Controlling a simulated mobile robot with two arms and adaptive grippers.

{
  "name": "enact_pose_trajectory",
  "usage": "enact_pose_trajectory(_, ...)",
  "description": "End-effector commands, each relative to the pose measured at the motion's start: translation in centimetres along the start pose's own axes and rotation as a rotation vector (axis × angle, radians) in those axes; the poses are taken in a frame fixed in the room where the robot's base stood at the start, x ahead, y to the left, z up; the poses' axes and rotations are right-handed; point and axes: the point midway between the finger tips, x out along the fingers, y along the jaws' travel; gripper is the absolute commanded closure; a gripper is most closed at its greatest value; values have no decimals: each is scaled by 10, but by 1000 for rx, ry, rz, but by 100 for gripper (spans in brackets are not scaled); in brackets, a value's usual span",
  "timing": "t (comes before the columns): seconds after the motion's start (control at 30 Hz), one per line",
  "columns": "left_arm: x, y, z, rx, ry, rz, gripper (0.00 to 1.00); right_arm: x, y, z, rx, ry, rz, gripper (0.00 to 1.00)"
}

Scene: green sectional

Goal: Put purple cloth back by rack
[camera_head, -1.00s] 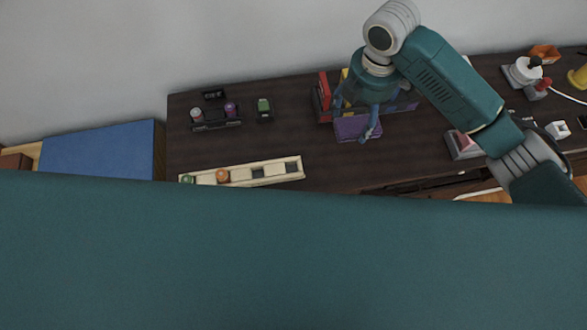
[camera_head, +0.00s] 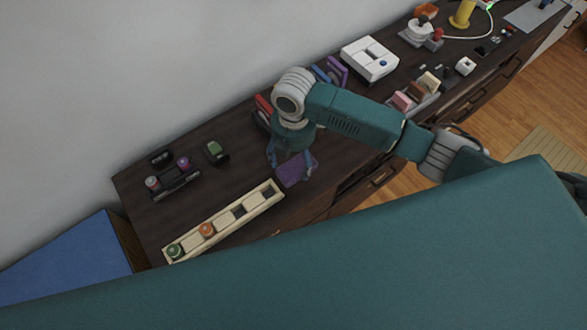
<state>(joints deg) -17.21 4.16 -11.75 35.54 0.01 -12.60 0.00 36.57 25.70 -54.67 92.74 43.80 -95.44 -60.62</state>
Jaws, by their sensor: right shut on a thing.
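The purple cloth (camera_head: 298,170), a small flat folded piece, is at the fingers of my right gripper (camera_head: 291,163). The gripper points down and is shut on it. The cloth is over the front part of the dark desk, close to the right end of the cream tray; I cannot tell how high it is above the top. The rack (camera_head: 264,108) stands behind my right arm at the wall side, with red at its left end and blue and purple upright pieces (camera_head: 337,70) at its right end. My arm hides its middle. My left gripper is not in view.
The cream tray (camera_head: 216,228) holds a green and an orange round piece. A black holder (camera_head: 175,184) and a green-topped item (camera_head: 216,152) stand behind it. A white box (camera_head: 370,59) and a block tray (camera_head: 418,97) are to the right. A teal surface fills the foreground.

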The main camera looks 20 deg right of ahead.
Motion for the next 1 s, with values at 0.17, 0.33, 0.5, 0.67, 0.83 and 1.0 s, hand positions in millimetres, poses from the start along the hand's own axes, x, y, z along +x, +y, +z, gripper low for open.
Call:
enact_pose_trajectory(0.17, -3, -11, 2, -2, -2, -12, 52, 23, 0, 0, 0, -1, -1, 51)
enact_pose_trajectory(0.33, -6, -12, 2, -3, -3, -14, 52, 40, -1, 0, 1, -1, -2, 51)
enact_pose_trajectory(0.5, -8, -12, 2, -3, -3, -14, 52, 64, 0, 0, 1, -1, -1, 51)
enact_pose_trajectory(0.67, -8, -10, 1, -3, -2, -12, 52, 69, 0, 1, 0, -2, 2, 51)
enact_pose_trajectory(0.83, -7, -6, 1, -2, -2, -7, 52, 69, 0, 1, 0, -2, 1, 51)
enact_pose_trajectory(1.0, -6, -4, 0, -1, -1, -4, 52, 72, 0, 0, 0, -1, 1, 22)
